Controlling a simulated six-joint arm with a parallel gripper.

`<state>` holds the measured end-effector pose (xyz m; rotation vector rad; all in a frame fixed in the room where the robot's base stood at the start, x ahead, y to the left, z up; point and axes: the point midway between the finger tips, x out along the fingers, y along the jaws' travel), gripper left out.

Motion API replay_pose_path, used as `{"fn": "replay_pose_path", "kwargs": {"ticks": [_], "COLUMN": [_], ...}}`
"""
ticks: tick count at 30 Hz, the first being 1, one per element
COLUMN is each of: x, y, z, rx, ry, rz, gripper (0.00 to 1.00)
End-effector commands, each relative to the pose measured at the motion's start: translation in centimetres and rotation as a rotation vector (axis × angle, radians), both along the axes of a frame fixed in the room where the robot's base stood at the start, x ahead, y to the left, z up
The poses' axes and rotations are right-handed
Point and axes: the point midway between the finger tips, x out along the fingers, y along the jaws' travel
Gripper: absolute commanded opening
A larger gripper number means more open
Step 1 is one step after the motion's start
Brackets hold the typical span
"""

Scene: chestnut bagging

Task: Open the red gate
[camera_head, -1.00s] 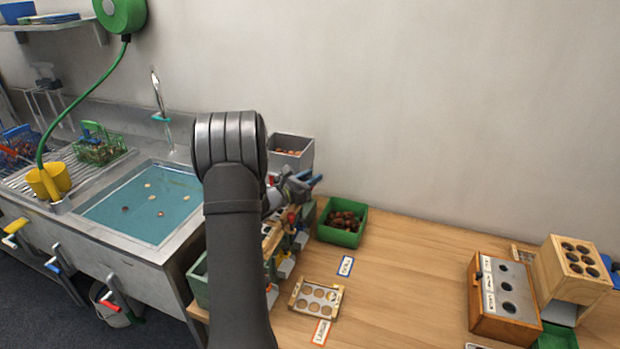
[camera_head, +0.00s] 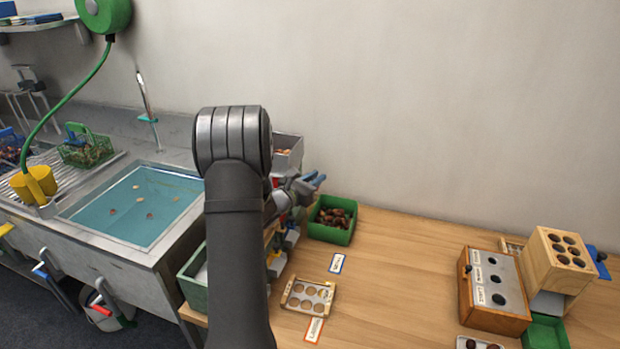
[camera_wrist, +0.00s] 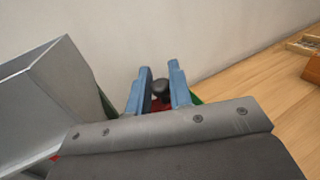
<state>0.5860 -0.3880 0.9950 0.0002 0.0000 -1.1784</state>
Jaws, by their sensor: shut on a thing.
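My gripper (camera_wrist: 160,88) shows in the wrist view with its two blue fingers on either side of a small dark round knob (camera_wrist: 161,90), shut on it. Something red (camera_wrist: 162,105) shows just below the knob, between the fingers; most of it is hidden. In the head view my gripper (camera_head: 312,181) is beside the grey bin, and my arm covers much of the chute area. A red part (camera_head: 283,216) shows just below my gripper there. How far the red gate is open I cannot tell.
A grey bin (camera_head: 289,158) with chestnuts stands close to my gripper. A green tray (camera_head: 333,232) of chestnuts sits right of it. A tray with round holes (camera_head: 290,298) lies in front. A wooden box with holes (camera_head: 482,317) stands at the right. The middle tabletop is clear.

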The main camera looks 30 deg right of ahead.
Motion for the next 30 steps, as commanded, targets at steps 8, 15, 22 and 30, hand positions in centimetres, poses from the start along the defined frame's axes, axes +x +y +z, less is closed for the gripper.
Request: {"fn": "replay_pose_path", "kwargs": {"ticks": [8, 15, 22, 30], "x": [0.0, -0.2, -1.9, -4.5], "y": [0.0, 0.9, 5.1, 11.3], "z": [0.0, 0.0, 0.1, 0.1], "rx": [-0.001, 0.0, 0.0, 0.0], "ry": [0.0, 0.0, 0.001, 0.001], "rz": [0.0, 0.002, 0.005, 0.005], "gripper": [0.26, 0.26, 0.26, 0.26]}}
